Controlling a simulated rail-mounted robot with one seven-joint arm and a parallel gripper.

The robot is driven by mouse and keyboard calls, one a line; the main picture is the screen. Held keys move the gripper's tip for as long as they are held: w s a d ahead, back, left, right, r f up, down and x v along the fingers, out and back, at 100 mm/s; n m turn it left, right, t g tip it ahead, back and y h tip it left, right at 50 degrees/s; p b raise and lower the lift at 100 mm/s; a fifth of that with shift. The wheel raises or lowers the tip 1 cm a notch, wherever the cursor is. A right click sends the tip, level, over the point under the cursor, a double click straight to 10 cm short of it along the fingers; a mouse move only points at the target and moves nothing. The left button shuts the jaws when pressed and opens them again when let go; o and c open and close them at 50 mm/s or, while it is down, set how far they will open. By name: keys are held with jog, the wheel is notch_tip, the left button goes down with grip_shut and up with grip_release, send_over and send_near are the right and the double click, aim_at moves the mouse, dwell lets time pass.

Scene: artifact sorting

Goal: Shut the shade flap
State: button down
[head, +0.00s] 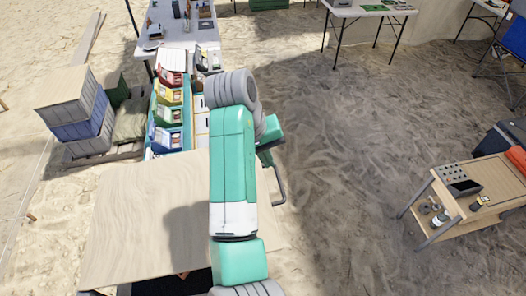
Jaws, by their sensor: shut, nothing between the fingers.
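A broad, pale wooden panel (140,215) lies in the lower left of the head view, with a dark opening under its near edge. It looks like the shade flap, but I cannot be sure of that or of how far open it is.
Colored bins (168,115) stand beyond the panel, with stacked crates (78,115) to their left. A white table (180,25) stands at the back. A wooden cart (455,205) stands at the right. Open sand (345,150) lies between my arm and the cart.

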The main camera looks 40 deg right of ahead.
jog(key=p+x, duration=0.1)
jog(key=x, duration=0.6)
jog(key=shift+f, duration=0.25)
notch_tip(320, 180, down, 8)
jog(key=b, duration=0.2)
jog(key=shift+s+d+r, duration=0.25)
jog(key=shift+s+d, duration=0.05)
jog(key=p, duration=0.4)
send_near(278, 180)
jog(key=shift+a+r, duration=0.1)
jog(key=shift+r, duration=0.6)
